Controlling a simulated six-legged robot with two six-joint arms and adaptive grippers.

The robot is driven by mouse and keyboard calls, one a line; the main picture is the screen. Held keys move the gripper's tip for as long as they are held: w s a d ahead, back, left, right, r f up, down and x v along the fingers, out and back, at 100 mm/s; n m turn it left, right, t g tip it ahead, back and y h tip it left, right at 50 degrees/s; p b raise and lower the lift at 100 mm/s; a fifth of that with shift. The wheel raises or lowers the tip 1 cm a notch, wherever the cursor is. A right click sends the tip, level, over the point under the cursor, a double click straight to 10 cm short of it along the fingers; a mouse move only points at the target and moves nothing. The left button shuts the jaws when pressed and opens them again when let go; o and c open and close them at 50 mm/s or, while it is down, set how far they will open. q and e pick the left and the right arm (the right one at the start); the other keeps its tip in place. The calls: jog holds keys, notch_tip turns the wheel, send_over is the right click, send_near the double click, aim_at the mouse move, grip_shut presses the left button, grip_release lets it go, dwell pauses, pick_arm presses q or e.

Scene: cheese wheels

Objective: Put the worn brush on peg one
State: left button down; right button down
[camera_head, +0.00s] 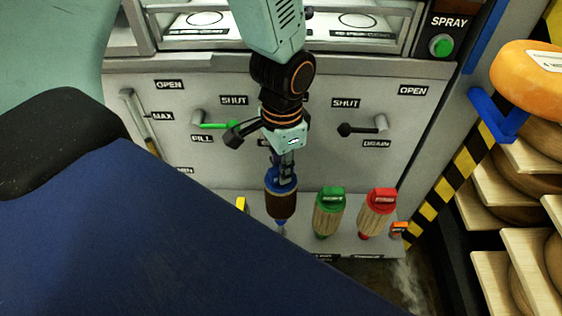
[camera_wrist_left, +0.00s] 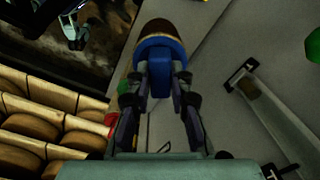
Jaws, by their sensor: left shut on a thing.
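My left gripper (camera_head: 285,172) is shut on the blue handle of a brush (camera_head: 281,203) with dark brown bristles, darker than those of the other brushes. The brush hangs upright, bristles down, over the left part of the grey shelf (camera_head: 345,243). A small blue and grey piece shows just below the bristles; I cannot tell whether they touch. In the left wrist view the blue handle (camera_wrist_left: 160,75) sits between both fingers. A small pale and dark form at that view's upper left, perhaps my right gripper (camera_wrist_left: 76,38), is too small to read.
A green-capped brush (camera_head: 328,213) and a red-capped brush (camera_head: 376,213) stand on the shelf to the right. Behind is a grey panel with a green lever (camera_head: 218,126) and a black lever (camera_head: 360,129). Cheese racks (camera_head: 495,205) stand at right.

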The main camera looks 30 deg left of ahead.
aim_at(281, 187)
pick_arm(q)
jog(key=shift+s+a, duration=0.1)
jog(key=shift+s, duration=0.05)
jog(key=shift+f, duration=0.1)
dwell(0.5)
jog(key=shift+p, duration=0.35)
jog(key=shift+p, duration=0.6)
dwell(1.0)
jog(key=shift+f+b, duration=1.7)
jog(key=shift+f, duration=1.6)
dwell(0.3)
jog(key=c, duration=1.1)
grip_release()
